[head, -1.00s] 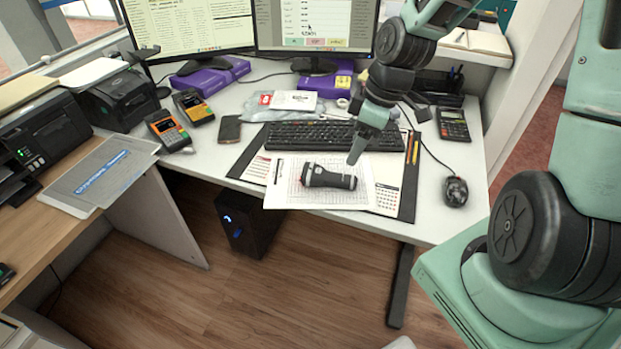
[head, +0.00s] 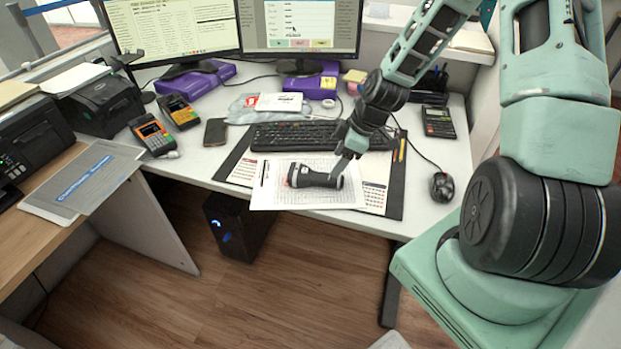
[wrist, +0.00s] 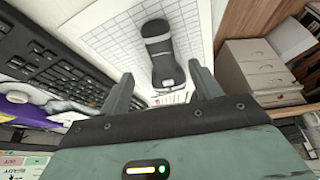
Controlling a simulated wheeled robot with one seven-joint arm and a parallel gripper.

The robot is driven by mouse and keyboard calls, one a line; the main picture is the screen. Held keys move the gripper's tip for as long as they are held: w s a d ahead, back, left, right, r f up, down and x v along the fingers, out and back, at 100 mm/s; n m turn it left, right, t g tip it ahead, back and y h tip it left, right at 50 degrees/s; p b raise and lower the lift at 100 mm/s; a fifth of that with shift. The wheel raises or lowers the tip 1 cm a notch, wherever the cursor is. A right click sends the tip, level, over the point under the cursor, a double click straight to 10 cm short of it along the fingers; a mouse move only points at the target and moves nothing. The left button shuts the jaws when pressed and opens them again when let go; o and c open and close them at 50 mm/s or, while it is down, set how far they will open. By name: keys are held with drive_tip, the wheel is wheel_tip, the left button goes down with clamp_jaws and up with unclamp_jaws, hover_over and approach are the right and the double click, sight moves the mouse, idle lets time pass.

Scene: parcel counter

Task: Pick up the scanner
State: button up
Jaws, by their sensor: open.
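The scanner (head: 318,178) is black and grey and lies on a printed sheet on the desk. In the wrist view the scanner (wrist: 160,50) lies lengthwise ahead of my gripper, its near end in line with the gap between the fingers. My gripper (head: 342,168) is above the right end of the scanner in the head view. The wrist view shows its two fingers (wrist: 160,85) apart with nothing held between them. I cannot tell how far the fingertips are above the sheet.
A keyboard (head: 310,137) lies just behind the scanner, close to my gripper. A mouse (head: 442,187) and a calculator (head: 438,122) are to the right. A phone (head: 215,132) and card terminals (head: 152,134) are to the left. The desk's front edge is near the sheet.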

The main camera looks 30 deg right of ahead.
sight(325, 176)
drive_tip(key=shift+a+p+x, duration=0.1)
drive_tip(key=shift+p+x, duration=0.05)
drive_tip(key=shift+x, duration=1.7)
drive_tip(key=shift+a+p+x, duration=0.15)
drive_tip(key=shift+x, duration=1.7)
drive_tip(key=shift+w+r, duration=0.1)
drive_tip(key=shift+r, duration=0.05)
drive_tip(key=c, duration=1.2)
